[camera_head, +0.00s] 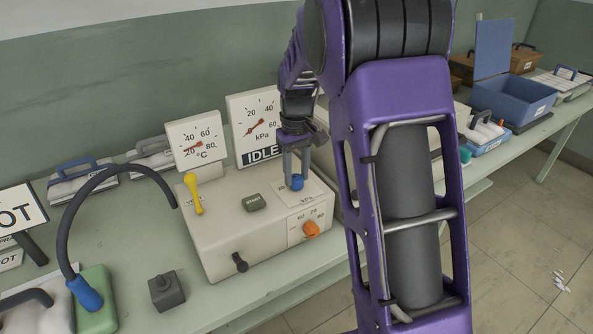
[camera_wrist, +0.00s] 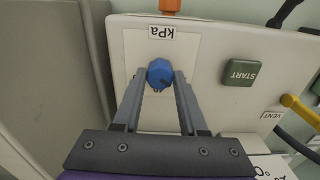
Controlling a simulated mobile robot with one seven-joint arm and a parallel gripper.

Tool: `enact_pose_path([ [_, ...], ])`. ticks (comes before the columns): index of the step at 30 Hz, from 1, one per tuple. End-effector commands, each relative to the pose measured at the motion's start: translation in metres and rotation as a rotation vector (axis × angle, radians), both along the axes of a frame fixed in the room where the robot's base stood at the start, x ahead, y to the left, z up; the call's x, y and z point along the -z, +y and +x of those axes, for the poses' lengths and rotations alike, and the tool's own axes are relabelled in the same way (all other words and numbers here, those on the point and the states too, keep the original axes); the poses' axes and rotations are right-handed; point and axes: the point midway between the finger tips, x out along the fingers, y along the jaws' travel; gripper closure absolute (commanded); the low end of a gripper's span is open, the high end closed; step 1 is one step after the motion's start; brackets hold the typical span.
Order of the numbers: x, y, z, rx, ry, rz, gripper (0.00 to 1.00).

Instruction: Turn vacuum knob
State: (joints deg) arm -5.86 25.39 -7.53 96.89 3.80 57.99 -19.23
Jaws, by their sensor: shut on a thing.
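The blue vacuum knob (camera_head: 297,182) sits on the top face of a cream control box (camera_head: 225,240), beside a kPa label. In the wrist view the knob (camera_wrist: 160,73) lies between my fingertips, next to the "kPa" label (camera_wrist: 166,32). My gripper (camera_head: 296,180) points down from above and is shut on the knob; in the wrist view my gripper (camera_wrist: 159,80) has a finger on each side of it. The kPa gauge (camera_head: 256,122) stands behind the box with a red needle and an "IDLE" sign (camera_head: 262,154) below it.
A green START button (camera_head: 253,202), yellow vent lever (camera_head: 193,193), orange knob (camera_head: 311,229) and black knob (camera_head: 240,262) are on the box. A °C gauge (camera_head: 194,142) stands behind. A blue-ended hose (camera_head: 85,293) is at left. A blue bin (camera_head: 513,98) stands far right.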

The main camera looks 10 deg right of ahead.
Motion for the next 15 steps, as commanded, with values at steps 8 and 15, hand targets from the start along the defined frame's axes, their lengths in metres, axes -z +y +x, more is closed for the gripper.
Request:
enact_pose_path([
  [8,-0.0035,0.0002,0.0004,0.220,-0.001,0.000,1.00],
  [15,-0.0031,0.0002,0.0004,0.448,-0.001,0.000,1.00],
])
